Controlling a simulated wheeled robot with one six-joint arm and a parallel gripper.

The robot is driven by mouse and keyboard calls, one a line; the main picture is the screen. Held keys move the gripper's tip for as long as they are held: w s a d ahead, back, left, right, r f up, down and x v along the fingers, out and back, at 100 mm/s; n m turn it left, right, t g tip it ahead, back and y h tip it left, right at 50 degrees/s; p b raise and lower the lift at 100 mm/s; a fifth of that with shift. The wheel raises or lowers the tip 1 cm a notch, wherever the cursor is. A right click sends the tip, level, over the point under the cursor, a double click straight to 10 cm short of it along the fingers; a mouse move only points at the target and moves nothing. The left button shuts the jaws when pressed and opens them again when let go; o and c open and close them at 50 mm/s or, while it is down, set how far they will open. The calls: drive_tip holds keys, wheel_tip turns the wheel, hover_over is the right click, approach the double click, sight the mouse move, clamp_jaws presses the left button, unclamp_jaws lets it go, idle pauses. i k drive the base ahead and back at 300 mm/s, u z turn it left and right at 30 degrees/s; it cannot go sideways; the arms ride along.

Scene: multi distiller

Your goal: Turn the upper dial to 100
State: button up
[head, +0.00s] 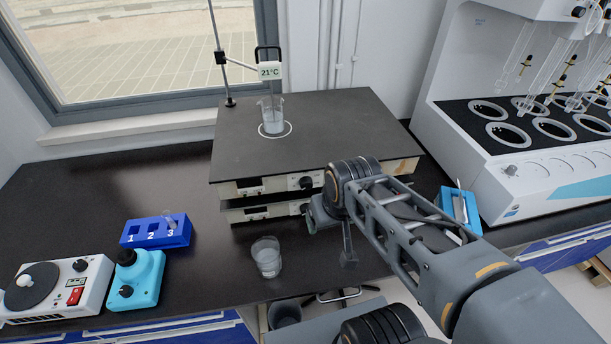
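Two white-fronted units with a wide dark plate (235,160) on top are stacked on the black bench. The upper dial (306,182) is a dark knob on the upper unit's front; its setting is too small to read. A lower dial (304,208) sits on the unit beneath. My gripper (318,214) is just right of the lower dial, below and right of the upper dial, close to the front panels. My wrist hides the panel's right part. I cannot see the fingers well enough to tell their opening, or whether they touch a dial.
A beaker (271,122) stands on the plate below a 21°C display (270,71). Another beaker (267,260) stands in front of the units. A blue numbered rack (150,238), a turquoise device (135,285) and a blue holder (446,203) flank them.

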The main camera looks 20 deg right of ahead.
sight(307, 182)
drive_tip(key=k, duration=1)
drive_tip(key=u, duration=1.8)
drive_tip(key=i, duration=1.05)
drive_tip(key=z, duration=2.2)
